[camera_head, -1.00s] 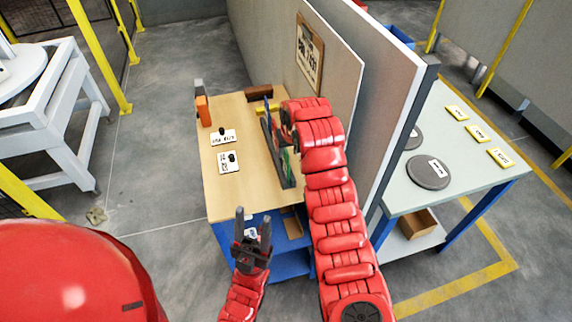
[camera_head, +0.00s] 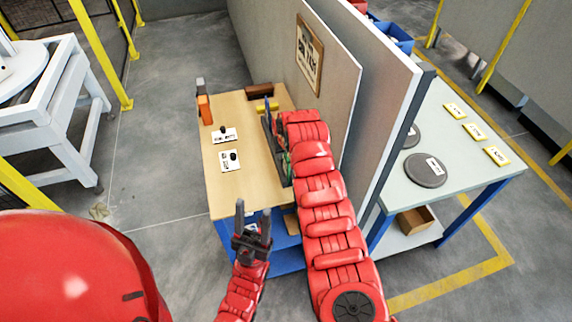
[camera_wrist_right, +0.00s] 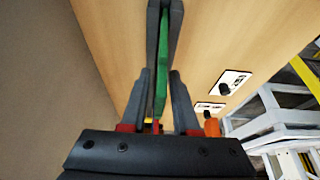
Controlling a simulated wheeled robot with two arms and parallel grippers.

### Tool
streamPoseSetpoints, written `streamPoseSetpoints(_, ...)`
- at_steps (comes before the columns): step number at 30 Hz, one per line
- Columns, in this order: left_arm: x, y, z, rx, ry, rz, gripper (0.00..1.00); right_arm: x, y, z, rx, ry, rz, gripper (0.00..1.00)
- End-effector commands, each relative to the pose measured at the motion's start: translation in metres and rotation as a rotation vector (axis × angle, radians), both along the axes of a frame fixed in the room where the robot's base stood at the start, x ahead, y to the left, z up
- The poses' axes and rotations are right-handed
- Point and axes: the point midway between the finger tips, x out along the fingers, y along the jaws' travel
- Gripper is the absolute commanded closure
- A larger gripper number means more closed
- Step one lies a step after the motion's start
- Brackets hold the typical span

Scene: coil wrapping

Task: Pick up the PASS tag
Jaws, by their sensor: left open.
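Two white tags with black knobs, an upper one (camera_head: 224,136) and a lower one (camera_head: 231,161), lie on the wooden table; their print is too small to read. A green plate (camera_wrist_right: 160,70) stands in a dark slotted rack (camera_head: 272,145) at the table's right side. Which piece is the PASS tag I cannot tell. My left gripper (camera_head: 254,215) is open and empty in front of the table's near edge.
A grey partition (camera_head: 345,75) stands along the wooden table's right side (camera_head: 230,195). An orange object (camera_head: 205,110) stands at the far left corner. Beyond the partition, a grey table (camera_head: 455,180) carries dark discs and yellow labels. The wooden table's near left part is clear.

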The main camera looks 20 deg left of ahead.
Motion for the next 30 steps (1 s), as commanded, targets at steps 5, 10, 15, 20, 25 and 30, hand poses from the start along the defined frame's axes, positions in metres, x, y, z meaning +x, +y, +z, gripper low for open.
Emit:
streamPoseSetpoints(5, 0.0, 0.0, 0.0, 0.0, 0.0, 0.0, 0.5, 0.0, 0.0, 0.0, 0.0, 0.0, 0.0, 1.0)
streamPoseSetpoints(10, 0.0, 0.0, 0.0, 0.0, 0.0, 0.0, 0.5, 0.0, 0.0, 0.0, 0.0, 0.0, 0.0, 1.0)
streamPoseSetpoints(15, 0.0, 0.0, 0.0, 0.0, 0.0, 0.0, 0.5, 0.0, 0.0, 0.0, 0.0, 0.0, 0.0, 1.0)
streamPoseSetpoints(20, 0.0, 0.0, -0.001, 0.0, 0.0, 0.0, 0.5, 0.0, 0.0, 0.001, 0.0, 0.0, -0.001, 1.0)
streamPoseSetpoints(25, 0.0, 0.0, -0.008, 0.0, 0.0, 0.0, 0.5, 0.001, 0.0, 0.007, 0.002, -0.002, -0.001, 1.0)
streamPoseSetpoints(30, 0.0, 0.0, -0.024, 0.0, 0.0, 0.0, 0.5, 0.002, 0.0, 0.025, 0.003, -0.006, -0.001, 1.0)
